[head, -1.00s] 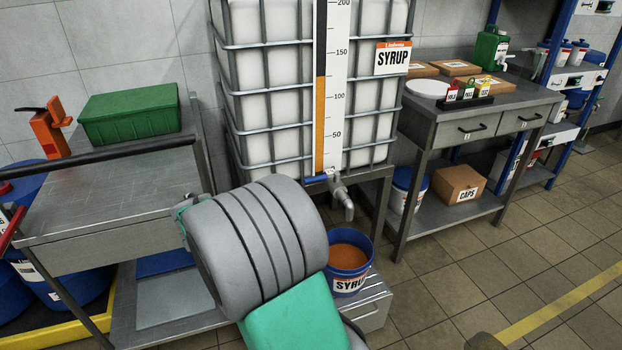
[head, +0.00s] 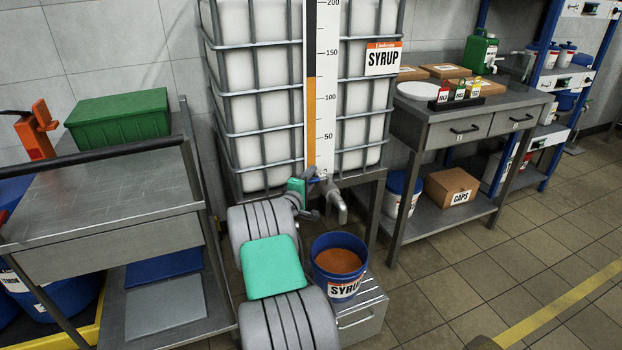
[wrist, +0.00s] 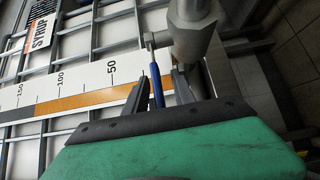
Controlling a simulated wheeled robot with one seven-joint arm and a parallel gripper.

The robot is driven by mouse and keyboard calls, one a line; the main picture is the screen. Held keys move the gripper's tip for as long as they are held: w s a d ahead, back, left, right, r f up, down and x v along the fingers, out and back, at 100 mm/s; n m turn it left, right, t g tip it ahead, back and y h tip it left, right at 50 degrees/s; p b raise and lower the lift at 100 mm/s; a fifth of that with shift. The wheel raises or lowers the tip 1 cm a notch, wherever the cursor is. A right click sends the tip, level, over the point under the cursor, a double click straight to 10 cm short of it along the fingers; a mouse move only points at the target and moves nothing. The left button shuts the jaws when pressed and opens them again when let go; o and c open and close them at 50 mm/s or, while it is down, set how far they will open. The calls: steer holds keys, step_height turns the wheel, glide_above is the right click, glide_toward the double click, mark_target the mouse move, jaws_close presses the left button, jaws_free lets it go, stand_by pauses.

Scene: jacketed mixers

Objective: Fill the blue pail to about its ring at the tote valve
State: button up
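The blue pail (head: 338,288) with a SYRUP label stands upright below the tote valve (head: 337,200). Orange syrup (head: 341,256) shows inside it, somewhat below the rim. I cannot make out the ring. No stream shows between spout and pail. The valve's blue handle (wrist: 157,92) lies between the fingers of my gripper (wrist: 159,78) in the wrist view, with visible gaps on both sides. My gripper (head: 306,193) is open at the valve's left side in the head view, where the handle is mostly hidden. The tote (head: 262,100) has a level scale with an orange band (head: 311,120).
The pail stands on a grey metal step (head: 362,318). A steel cart (head: 100,185) with a green bin (head: 118,118) is at left. A workbench (head: 470,112) with a CAPS box (head: 451,188) below is at right. Open tiled floor lies at front right.

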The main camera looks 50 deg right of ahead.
steer(key=shift+c, duration=0.3)
jaws_close()
stand_by(1.1)
